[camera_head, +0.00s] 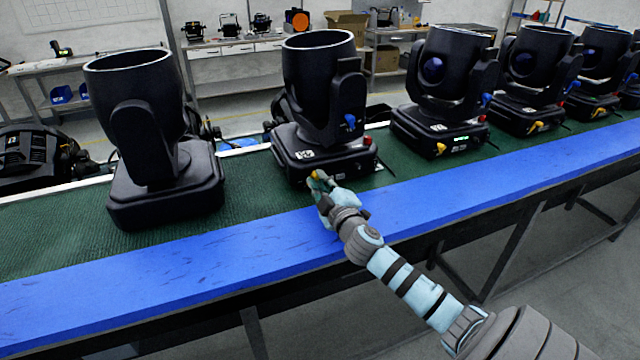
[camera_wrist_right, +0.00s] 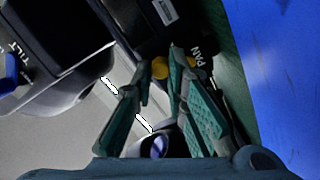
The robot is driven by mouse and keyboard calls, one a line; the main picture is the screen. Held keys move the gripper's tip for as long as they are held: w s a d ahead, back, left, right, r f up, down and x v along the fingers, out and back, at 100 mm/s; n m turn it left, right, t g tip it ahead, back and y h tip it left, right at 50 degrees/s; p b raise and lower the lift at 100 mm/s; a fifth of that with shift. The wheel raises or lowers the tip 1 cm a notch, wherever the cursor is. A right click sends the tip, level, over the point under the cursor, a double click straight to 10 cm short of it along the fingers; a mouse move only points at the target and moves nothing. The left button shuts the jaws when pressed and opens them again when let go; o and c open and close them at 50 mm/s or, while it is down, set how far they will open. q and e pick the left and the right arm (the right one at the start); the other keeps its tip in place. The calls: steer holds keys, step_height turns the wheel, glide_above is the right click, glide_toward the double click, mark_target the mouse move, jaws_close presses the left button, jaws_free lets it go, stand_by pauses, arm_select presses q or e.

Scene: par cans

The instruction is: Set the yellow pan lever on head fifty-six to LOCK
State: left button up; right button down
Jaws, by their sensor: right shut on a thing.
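A black moving head (camera_head: 322,100) stands on the green mat, left of the middle, with its wide open top up. Its number is too small to read. A yellow pan lever (camera_head: 315,174) sits low on its base. The lever also shows in the right wrist view (camera_wrist_right: 160,69), beside the white PAN lettering. My right gripper (camera_head: 319,180) reaches the base from the front. Its two green-padded fingers (camera_wrist_right: 159,72) are closed on the yellow lever. The fingers partly cover the lever, and I cannot read its LOCK marking. My left gripper is out of view.
A blue TILT lever (camera_wrist_right: 12,70) is on the same head. Another black head (camera_head: 150,140) stands to the left, and several more line up to the right. A blue strip (camera_head: 200,265) along the bench's front edge is clear. Worktables stand behind.

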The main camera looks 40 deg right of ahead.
steer(key=shift+f, duration=0.15)
steer(key=c, duration=1.6)
jaws_free()
steer(key=shift+s, duration=0.1)
steer(key=v, duration=1.2)
steer(key=shift+a, duration=0.1)
